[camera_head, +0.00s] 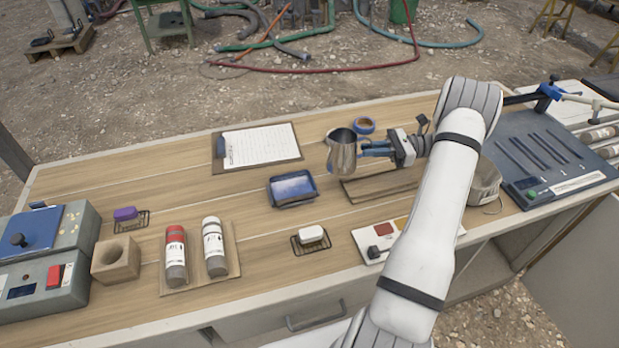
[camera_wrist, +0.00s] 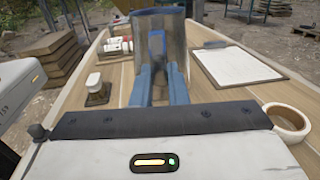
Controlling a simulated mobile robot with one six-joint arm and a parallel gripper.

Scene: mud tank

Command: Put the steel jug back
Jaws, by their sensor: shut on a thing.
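The steel jug (camera_head: 341,152) is upright near the middle of the bench in the head view. My gripper (camera_head: 372,150) reaches it from the right and its blue fingers are shut on it. In the wrist view the jug (camera_wrist: 158,35) stands ahead, between and beyond the blue fingers (camera_wrist: 158,85). I cannot tell whether its base touches the bench or hangs just above it. A wooden board (camera_head: 365,189) lies under and in front of my gripper.
A blue tray (camera_head: 293,190) lies in front of the jug, a clipboard (camera_head: 258,146) to its left and a tape roll (camera_head: 364,125) behind it. Two cylinders (camera_head: 175,256) and a white soap (camera_head: 311,234) stand nearer the front. A metal pot (camera_head: 485,184) is at the right.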

